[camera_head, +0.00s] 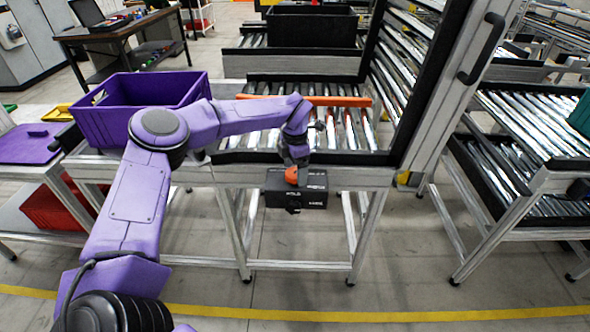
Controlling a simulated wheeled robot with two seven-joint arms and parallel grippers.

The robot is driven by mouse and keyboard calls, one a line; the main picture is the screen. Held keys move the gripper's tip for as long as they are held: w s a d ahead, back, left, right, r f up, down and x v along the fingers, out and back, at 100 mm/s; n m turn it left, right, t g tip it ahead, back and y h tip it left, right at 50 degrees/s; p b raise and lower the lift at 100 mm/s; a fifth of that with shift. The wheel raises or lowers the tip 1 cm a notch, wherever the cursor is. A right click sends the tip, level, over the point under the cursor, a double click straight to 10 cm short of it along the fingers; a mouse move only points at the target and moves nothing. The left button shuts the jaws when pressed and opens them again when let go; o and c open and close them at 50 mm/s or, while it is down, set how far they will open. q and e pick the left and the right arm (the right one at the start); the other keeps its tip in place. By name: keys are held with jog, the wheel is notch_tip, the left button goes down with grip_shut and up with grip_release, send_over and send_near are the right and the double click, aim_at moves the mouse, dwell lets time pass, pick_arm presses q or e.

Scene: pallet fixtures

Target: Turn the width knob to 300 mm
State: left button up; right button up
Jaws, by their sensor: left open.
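A black control box (312,196) with small white lettering is mounted at the front of the roller conveyor frame. A small orange-red knob (291,175) shows at its top left. My left gripper (297,162) points down at the knob, its tip right at it and partly covering it. The gripper is open; I cannot tell whether its fingers are around the knob or touching it. The lettering and the knob's setting are too small to read. My right gripper is out of view.
An orange bar (340,101) lies across the conveyor rollers behind my left arm. A purple crate (112,125) stands on the left. A tall black-edged frame (455,80) rises right of the box. Another roller rack (535,125) stands further right. The floor in front is clear.

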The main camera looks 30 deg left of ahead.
aim_at(295, 172)
pick_arm(q)
notch_tip(295, 172, up, 10)
jog(key=b, duration=0.1)
jog(key=shift+b, duration=0.35)
